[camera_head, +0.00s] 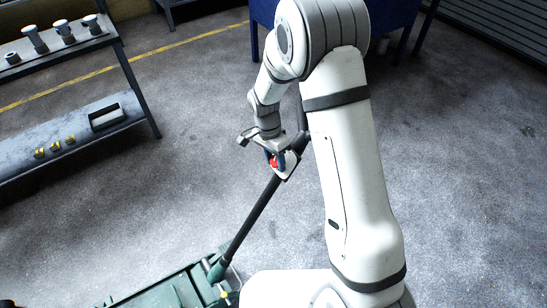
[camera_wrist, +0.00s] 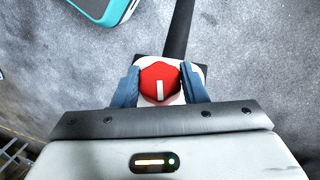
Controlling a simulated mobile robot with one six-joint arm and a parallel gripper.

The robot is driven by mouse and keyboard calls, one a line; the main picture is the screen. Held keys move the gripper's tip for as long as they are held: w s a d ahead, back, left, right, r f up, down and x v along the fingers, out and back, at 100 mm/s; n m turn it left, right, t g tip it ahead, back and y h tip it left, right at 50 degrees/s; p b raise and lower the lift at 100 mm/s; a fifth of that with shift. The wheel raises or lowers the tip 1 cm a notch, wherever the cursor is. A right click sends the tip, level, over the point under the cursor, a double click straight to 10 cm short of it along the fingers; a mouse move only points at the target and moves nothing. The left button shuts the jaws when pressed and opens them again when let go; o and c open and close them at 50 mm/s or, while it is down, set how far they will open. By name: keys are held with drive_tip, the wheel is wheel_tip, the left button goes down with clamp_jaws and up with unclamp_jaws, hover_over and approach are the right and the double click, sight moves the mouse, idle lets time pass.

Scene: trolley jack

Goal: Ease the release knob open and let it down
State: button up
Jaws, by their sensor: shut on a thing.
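The release knob (camera_wrist: 160,82) is red with a white line mark. It sits on a white plate (camera_wrist: 202,70) on the jack's dark handle (camera_head: 252,222). My gripper (camera_wrist: 160,86) has its blue fingers on the left and right sides of the knob and is shut on it. In the head view my gripper (camera_head: 275,160) is at the upper part of the handle, with some of the red showing between the fingers. The white mark points toward the bottom of the wrist view. The green jack body (camera_head: 165,290) is at the bottom of the head view, partly cut off.
A dark shelf unit (camera_head: 70,140) with several parts on it stands at the left. A blue cabinet or bench (camera_head: 390,22) is at the back. A teal-edged object (camera_wrist: 100,10) shows at the top of the wrist view. The grey floor around the handle is clear.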

drive_tip(key=shift+n+g+h+p, duration=0.45)
drive_tip(key=shift+n+g+h, duration=0.55)
drive_tip(key=shift+g+h, duration=0.15)
drive_tip(key=shift+n+g+h, duration=0.75)
drive_tip(key=shift+n+h, duration=0.35)
drive_tip(key=shift+h, duration=0.25)
drive_tip(key=o, duration=1)
drive_tip(key=shift+c, duration=0.2)
drive_tip(key=shift+w+a, duration=0.1)
drive_tip(key=v, duration=0.7)
drive_tip(key=shift+a+r+b, duration=0.25)
drive_tip(key=shift+b, duration=0.2)
drive_tip(key=shift+w, duration=0.15)
